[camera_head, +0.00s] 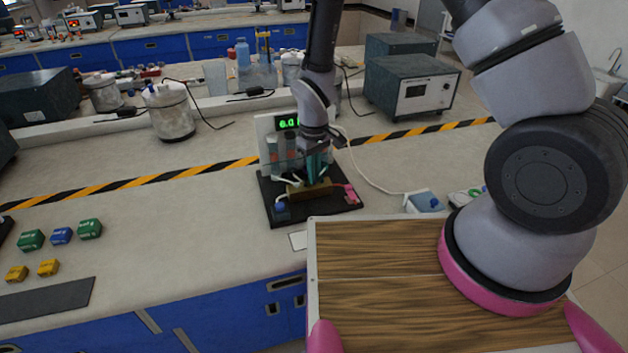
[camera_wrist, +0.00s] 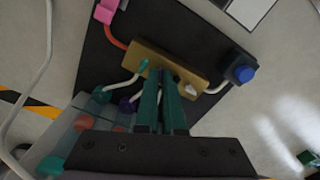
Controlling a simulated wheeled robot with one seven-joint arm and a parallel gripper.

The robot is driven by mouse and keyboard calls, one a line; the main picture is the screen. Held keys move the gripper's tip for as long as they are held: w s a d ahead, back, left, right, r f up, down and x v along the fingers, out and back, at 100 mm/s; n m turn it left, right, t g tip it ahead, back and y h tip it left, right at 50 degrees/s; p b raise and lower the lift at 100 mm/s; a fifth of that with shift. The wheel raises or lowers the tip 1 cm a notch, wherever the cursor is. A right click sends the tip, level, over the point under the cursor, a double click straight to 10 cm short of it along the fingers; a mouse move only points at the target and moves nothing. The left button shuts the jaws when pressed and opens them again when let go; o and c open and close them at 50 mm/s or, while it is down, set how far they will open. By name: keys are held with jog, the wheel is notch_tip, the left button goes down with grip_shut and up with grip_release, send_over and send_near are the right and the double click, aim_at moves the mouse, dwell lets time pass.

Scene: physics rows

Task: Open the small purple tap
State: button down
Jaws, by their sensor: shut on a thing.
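My gripper (camera_wrist: 163,82) points down at a brass block (camera_wrist: 185,66) on a black base plate (camera_wrist: 95,50). Its two teal fingers are shut on the small purple tap (camera_wrist: 160,74), of which only a sliver shows between the fingertips. A teal tap (camera_wrist: 143,65) is just left of the fingers and a white tap (camera_wrist: 190,89) just right, both on the same block. In the head view my gripper (camera_head: 317,172) is over the brass block (camera_head: 308,193), and the purple tap is hidden. How far the tap is turned cannot be told.
A black box with a blue knob (camera_wrist: 244,74) and a pink part (camera_wrist: 107,12) flank the block. A green display (camera_head: 288,123) stands behind. Grey instruments (camera_head: 412,86) are to the right.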

jog(key=shift+n, duration=1.1)
